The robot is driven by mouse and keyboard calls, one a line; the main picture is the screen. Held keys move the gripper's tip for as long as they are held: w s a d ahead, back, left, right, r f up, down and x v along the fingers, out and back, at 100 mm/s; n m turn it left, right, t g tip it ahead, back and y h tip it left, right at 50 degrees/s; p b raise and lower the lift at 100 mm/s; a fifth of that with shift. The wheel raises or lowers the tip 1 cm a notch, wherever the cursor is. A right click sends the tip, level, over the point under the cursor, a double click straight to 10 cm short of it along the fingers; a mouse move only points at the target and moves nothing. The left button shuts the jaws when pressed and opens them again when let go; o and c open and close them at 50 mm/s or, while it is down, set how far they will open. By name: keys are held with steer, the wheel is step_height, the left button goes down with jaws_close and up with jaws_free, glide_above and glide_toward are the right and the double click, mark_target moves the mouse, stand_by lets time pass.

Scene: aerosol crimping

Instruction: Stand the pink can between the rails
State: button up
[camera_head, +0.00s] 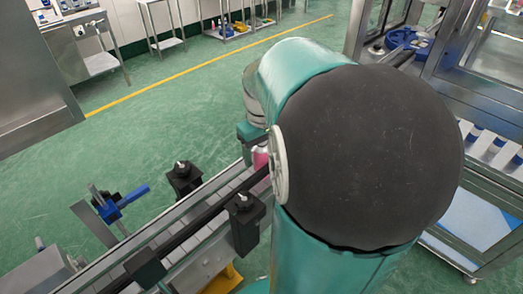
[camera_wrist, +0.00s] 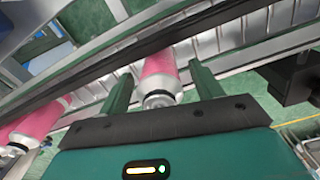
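A pink can (camera_wrist: 158,72) with a silver end shows in the wrist view, between the two green fingers of my gripper (camera_wrist: 160,70). The gripper is open, with a narrow gap on each side of the can. The can's silver end points toward the gripper and its pink body reaches up to a dark rail (camera_wrist: 85,78). I cannot tell whether it stands free or what bears it. In the head view a bit of pink (camera_head: 260,158) shows beside my arm, which hides the gripper. The rails run along a conveyor (camera_head: 200,240) of pale slats.
A second pink can (camera_wrist: 35,125) is at the left of the wrist view. Black brackets (camera_head: 243,222) and a blue-handled clamp (camera_head: 122,204) stand along the conveyor. A rack with several blue-and-white items (camera_head: 490,145) is at the right. Green floor (camera_head: 170,120) is clear behind the conveyor.

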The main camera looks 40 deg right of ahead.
steer(key=shift+r, duration=0.1)
step_height(320, 180, up, 14)
steer(key=shift+f, duration=0.15)
stand_by(0.3)
stand_by(0.5)
steer(key=s+a+f+t, duration=0.1)
steer(key=a+f+t, duration=0.1)
steer(key=a, duration=0.5)
steer(key=s+a+f+n+t, duration=0.1)
steer(key=s+a+f, duration=0.1)
steer(key=a, duration=0.6)
steer(key=s+a+f+n+t, duration=0.1)
steer(key=a+f+t, duration=0.1)
steer(key=a, duration=0.6)
steer(key=shift+s+f+t, duration=0.3)
steer(key=shift+s+f, duration=0.05)
steer(key=shift+f, duration=0.05)
